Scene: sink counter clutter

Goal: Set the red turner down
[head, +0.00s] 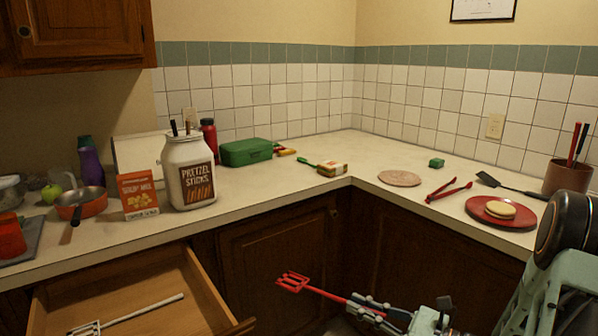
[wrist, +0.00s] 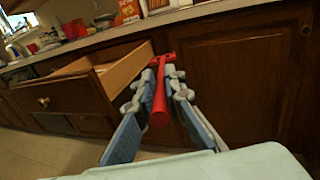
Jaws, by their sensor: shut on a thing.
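The red turner (head: 318,292) has a slotted head and a long handle. My gripper (head: 372,307) is shut on its handle and holds it in the air, in front of the lower cabinets and below the counter top. The slotted head points left, toward the open drawer (head: 205,285). In the wrist view the red turner (wrist: 160,104) runs between the two fingers of my gripper (wrist: 160,82). Its far end there overlaps the view of the drawer's right side (wrist: 127,72). It touches neither counter nor drawer that I can see.
A utensil with a pale handle (head: 150,305) lies in the drawer. The counter (head: 285,182) holds a pretzel jar (head: 187,185), an orange box (head: 138,200), a pan (head: 82,205), red tongs (head: 449,190), a black turner (head: 505,187) and a red plate (head: 482,217). Bare counter shows near the inner corner.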

